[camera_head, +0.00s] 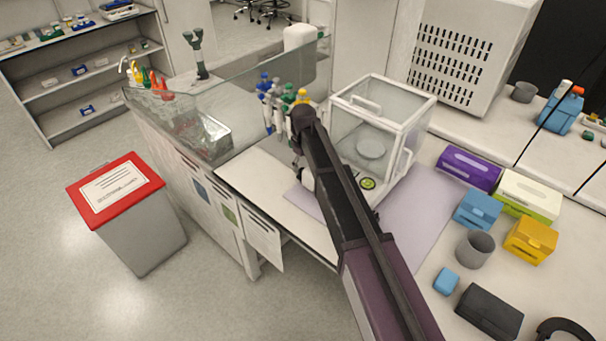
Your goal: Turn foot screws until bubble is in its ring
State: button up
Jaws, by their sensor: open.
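A glass-walled balance (409,100) with a white frame and a round pan (371,146) stands on the bench. A small round green level (368,183) shows at its front base; the bubble is too small to place against the ring. My arm crosses in front of the balance and hides its front left part. My gripper (302,168) is at the arm's far end, pointing down, left of the balance's front and apart from the level. It is open and partly hidden by the arm. I cannot make out the foot screws.
The balance stands on a lilac mat (425,204). Pipettes on a stand (277,105) are behind my gripper. Purple (468,168), blue (478,209) and yellow (530,239) boxes and a grey cup (475,248) crowd the right. Bare bench (265,190) lies at left.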

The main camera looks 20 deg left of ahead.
jog(key=shift+f+b, duration=0.9)
jog(key=shift+f, duration=0.3)
grip_shut()
